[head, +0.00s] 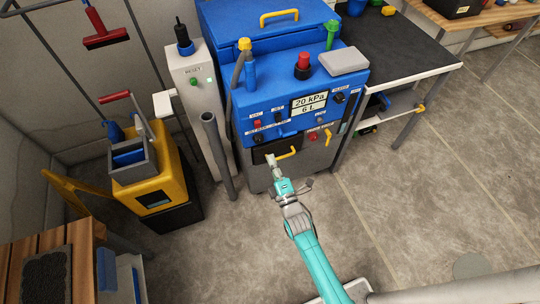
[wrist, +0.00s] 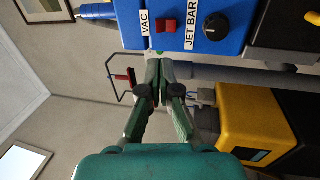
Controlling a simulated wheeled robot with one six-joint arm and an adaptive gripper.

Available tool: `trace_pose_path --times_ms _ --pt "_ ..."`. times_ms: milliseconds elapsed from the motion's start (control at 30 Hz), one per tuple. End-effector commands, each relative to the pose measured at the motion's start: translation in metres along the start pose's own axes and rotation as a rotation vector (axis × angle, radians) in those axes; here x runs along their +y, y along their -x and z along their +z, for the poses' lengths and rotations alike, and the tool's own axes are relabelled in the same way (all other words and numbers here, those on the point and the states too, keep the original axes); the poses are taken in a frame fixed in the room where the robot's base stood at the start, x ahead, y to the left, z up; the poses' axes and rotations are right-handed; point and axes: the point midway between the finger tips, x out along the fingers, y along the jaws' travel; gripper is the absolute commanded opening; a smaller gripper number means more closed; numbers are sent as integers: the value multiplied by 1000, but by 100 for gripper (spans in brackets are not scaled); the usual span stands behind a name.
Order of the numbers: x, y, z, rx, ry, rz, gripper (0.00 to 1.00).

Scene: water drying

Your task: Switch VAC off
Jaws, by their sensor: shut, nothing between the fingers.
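The VAC switch is a small red rocker on the blue control panel. In the wrist view it (wrist: 166,25) sits beside the VAC label (wrist: 146,22); in the head view it (head: 257,123) is at the panel's left, small. I cannot tell its position. The panel display (head: 309,104) reads 20 kPa and 6 L. My gripper (head: 270,158) is in front of the machine, below the panel. In the wrist view my gripper (wrist: 159,57) has its fingertips together and empty, close to the panel's edge in the picture and apart from the switch.
A black JET BAR knob (wrist: 215,27) is beside the VAC switch. A red mushroom button (head: 303,62) stands on top of the machine. A grey RESET post (head: 190,90) and a yellow mop bucket (head: 152,170) stand to the left. The floor to the right is clear.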

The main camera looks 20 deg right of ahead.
Motion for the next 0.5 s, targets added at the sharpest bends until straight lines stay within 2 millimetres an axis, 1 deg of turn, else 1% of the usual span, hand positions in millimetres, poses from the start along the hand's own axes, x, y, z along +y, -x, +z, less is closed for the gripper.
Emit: trace_pose_path --times_ms 33,200,500 --pt "1 -10 0 0 0 3 0" --pt "1 -42 0 0 0 2 0" --pt "0 -93 0 0 0 0 0"
